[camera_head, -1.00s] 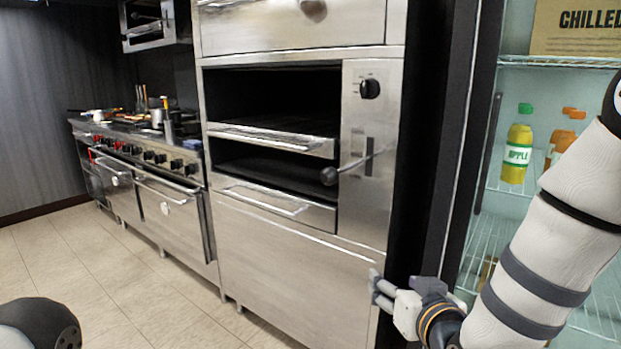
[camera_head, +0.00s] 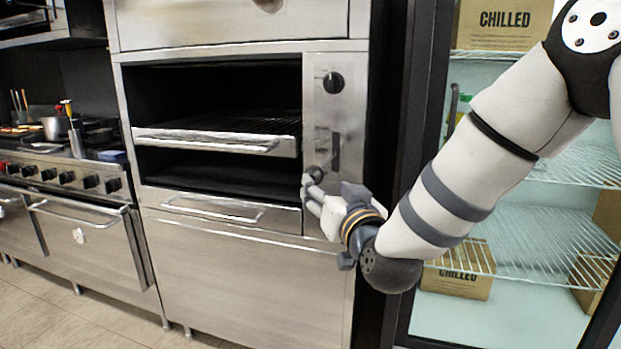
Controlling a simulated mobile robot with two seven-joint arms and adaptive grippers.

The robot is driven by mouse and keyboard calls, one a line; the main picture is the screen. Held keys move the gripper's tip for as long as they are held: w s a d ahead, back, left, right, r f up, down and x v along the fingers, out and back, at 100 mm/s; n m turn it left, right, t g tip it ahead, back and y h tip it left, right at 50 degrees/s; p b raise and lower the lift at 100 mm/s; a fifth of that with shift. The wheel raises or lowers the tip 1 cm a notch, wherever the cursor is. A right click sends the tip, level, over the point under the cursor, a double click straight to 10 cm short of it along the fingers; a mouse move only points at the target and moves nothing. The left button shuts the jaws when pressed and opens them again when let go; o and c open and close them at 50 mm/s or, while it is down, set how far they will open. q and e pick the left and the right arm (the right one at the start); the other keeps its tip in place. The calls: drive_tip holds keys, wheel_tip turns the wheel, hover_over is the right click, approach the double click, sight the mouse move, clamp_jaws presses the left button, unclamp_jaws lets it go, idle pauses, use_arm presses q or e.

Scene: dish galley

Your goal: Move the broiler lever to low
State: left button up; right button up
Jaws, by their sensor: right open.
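The broiler (camera_head: 318,205) is a steel unit with an open dark front and a control panel on its right side. Its lever ends in a round dark knob (camera_head: 316,173), and its slot (camera_head: 335,150) is in the panel above. My right gripper (camera_head: 308,188) is open, with its fingertips at the lever knob from below. The fingers partly overlap the knob, and I cannot tell whether they touch it. The lever's rod is mostly hard to make out. My left gripper is not in view.
A black dial (camera_head: 333,82) sits above the lever slot. A rack tray (camera_head: 215,141) and a lower drawer handle (camera_head: 212,209) jut out left of my gripper. An open fridge with wire shelves (camera_head: 545,240) and boxes stands right. A range (camera_head: 65,180) stands left.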

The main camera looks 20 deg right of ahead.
sight(317, 181)
drive_tip(key=w, duration=0.5)
drive_tip(key=w+b, duration=0.1)
drive_tip(key=w, duration=0.2)
drive_tip(key=shift+f, duration=0.35)
drive_tip(key=shift+w+r, duration=0.2)
drive_tip(key=shift+w, duration=0.25)
clamp_jaws()
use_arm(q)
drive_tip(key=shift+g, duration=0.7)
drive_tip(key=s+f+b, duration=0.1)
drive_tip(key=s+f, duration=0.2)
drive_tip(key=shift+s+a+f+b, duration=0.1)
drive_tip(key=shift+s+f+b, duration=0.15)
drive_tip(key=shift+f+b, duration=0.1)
use_arm(e)
wheel_tip(317, 181, down, 9)
drive_tip(key=shift+w+d+f, duration=0.15)
drive_tip(key=shift+w+d, duration=0.15)
drive_tip(key=shift+w, duration=0.05)
